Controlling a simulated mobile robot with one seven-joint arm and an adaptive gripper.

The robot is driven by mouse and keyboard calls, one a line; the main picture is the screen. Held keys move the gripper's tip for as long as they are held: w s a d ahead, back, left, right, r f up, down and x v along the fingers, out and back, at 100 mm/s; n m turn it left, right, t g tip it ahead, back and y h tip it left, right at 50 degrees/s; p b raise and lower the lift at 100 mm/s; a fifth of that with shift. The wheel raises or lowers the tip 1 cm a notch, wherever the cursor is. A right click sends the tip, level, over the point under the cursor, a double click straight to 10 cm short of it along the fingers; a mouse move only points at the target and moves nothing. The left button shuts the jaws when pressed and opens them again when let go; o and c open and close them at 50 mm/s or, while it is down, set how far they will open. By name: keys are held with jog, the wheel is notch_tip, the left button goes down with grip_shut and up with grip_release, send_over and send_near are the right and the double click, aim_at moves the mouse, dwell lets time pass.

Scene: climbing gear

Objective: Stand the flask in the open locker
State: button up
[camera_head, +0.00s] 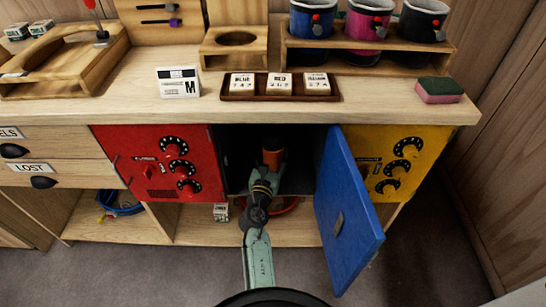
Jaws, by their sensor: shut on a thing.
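The open locker (231,148) is the dark middle compartment under the counter, between a red and a yellow locker front. Its blue door (347,212) is swung out to the right. An orange-brown cylinder, which looks like the flask (272,158), stands roughly upright inside the locker opening. My gripper (270,174) reaches into the opening and is shut on the flask. The flask's lower part is hidden by my gripper and arm. I cannot tell whether its base touches the locker floor.
The red locker (158,163) and yellow locker (396,160) flank the opening and are shut. The blue door stands close to the right of my arm. A tray of labelled blocks (279,87) and a sponge (439,91) lie on the counter above. A shelf below holds a small box (221,212).

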jog(key=shift+f, duration=0.15)
jog(key=o, duration=1)
jog(key=shift+f, duration=0.2)
jog(key=o, duration=0.5)
jog(key=shift+r, duration=0.1)
jog(key=shift+c, duration=0.2)
jog(key=shift+r, duration=0.1)
